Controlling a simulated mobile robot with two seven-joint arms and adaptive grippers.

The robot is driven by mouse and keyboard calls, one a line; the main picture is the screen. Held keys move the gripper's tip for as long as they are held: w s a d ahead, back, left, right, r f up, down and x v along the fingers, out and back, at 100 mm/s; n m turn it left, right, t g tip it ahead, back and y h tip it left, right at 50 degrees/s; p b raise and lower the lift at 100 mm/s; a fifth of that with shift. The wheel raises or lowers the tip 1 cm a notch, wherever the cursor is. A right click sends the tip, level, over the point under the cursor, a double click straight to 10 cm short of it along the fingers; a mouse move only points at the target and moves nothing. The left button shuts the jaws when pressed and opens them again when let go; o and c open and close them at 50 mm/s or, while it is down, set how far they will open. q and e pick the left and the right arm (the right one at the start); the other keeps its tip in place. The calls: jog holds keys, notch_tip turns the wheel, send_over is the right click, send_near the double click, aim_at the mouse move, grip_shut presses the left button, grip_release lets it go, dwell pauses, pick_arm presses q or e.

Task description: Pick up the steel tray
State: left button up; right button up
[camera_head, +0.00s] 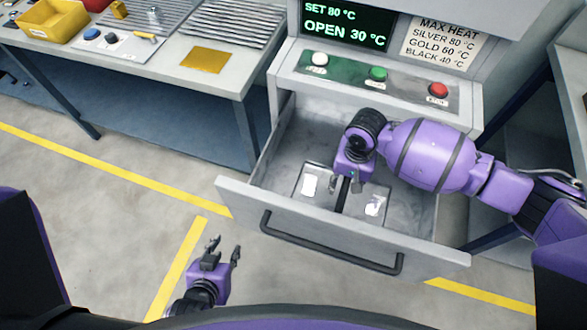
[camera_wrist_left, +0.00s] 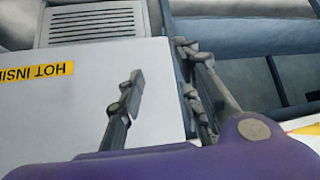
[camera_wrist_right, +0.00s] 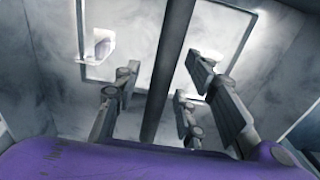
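The steel tray (camera_head: 323,205) appears as a thin-rimmed grey rectangle lying in the open drawer (camera_head: 275,170). A dark bar (camera_head: 342,193) crosses its middle, and two bright white patches show on either side. My right gripper (camera_head: 343,185) reaches down over the tray and hides part of it. In the right wrist view the bar (camera_wrist_right: 160,70) runs between the fingers of the right gripper (camera_wrist_right: 165,82), which stand apart with gaps on both sides. My left gripper (camera_head: 224,248) is open and empty in front of the drawer, also in the left wrist view (camera_wrist_left: 165,85).
The drawer's front wall has a dark handle (camera_head: 330,250). Above it is a panel with white, green and red buttons (camera_head: 377,74) and a screen reading OPEN 30 °C (camera_head: 343,24). A bench (camera_head: 150,62) with racks and a yellow bin (camera_head: 52,20) stands left.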

jog(key=shift+c, duration=0.3)
grip_shut()
dwell(0.3)
